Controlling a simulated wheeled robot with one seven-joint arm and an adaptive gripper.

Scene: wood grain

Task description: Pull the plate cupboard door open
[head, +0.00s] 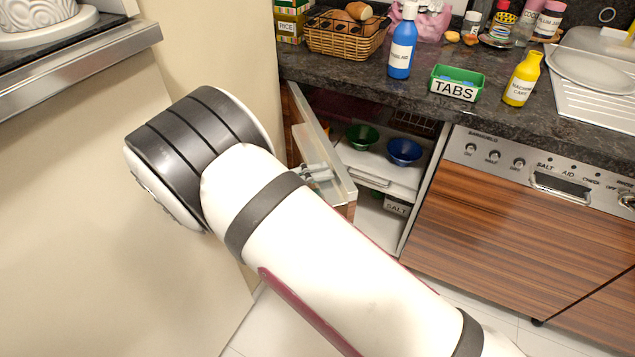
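The cupboard door (338,186) under the worktop stands partly open, swung outward from its left side. Its pale inner side and top edge show, and my arm covers much of its lower part. Inside the cupboard are a green bowl (362,136) and a blue bowl (404,151) on a white shelf (378,166). A small grey part of my gripper (318,172) shows at the door, just past my arm. Most of the gripper is hidden, so I cannot tell whether its fingers are open or touch the door.
A dishwasher (520,205) with a wood-grain front stands right of the cupboard opening. The dark worktop (340,68) above holds a basket (345,36), a blue bottle (402,45), a green TABS box (455,84) and a yellow bottle (522,78). A pale wall stands at left.

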